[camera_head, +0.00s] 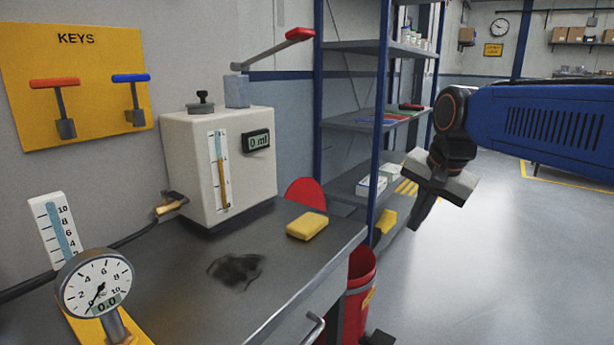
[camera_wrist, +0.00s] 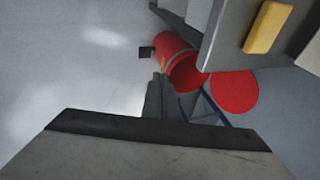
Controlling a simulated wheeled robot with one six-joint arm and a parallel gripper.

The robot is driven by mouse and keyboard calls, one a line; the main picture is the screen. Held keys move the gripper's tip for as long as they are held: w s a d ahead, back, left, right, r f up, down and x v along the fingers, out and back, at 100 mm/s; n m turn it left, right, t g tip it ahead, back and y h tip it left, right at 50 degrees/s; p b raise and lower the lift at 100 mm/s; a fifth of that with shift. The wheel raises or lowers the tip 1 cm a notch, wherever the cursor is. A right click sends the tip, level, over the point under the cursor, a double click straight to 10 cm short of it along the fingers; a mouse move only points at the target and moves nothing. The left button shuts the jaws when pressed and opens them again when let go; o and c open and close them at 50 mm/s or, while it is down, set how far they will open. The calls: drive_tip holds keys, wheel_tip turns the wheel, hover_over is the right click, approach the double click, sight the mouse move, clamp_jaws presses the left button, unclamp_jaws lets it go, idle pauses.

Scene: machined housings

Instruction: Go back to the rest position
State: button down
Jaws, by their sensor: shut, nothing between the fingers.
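My gripper (camera_head: 424,212) hangs at the end of my blue arm on the right side of the head view. Its fingers point down and are shut, with nothing between them. It is over open floor, to the right of the workbench (camera_head: 318,262) and in front of the shelf rack, touching nothing that I can see. In the wrist view the gripper (camera_wrist: 153,97) shows at the lower middle, with the dark edge of its body below.
A red bin (camera_head: 358,295) stands beside the bench; it also shows in the wrist view (camera_wrist: 188,75). A yellow sponge (camera_head: 307,226) and a dark smudge (camera_head: 236,270) are on the bench by a white dispenser (camera_head: 200,165). Shelves (camera_head: 365,121) stand behind. The floor at right is clear.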

drive_tip(key=s+d+f+n, duration=0.2)
drive_tip(key=s+f+n, duration=0.2)
drive_tip(key=s+f, duration=0.4)
drive_tip(key=s+d+f+n+h, duration=0.1)
drive_tip(key=s+d+f+n, duration=0.2)
drive_tip(key=s+f, duration=0.5)
drive_tip(key=s+n, duration=0.1)
drive_tip(key=s, duration=0.3)
drive_tip(key=shift+s+d+f+t, duration=0.2)
drive_tip(key=shift+s+f+t, duration=0.1)
drive_tip(key=shift+t, duration=0.1)
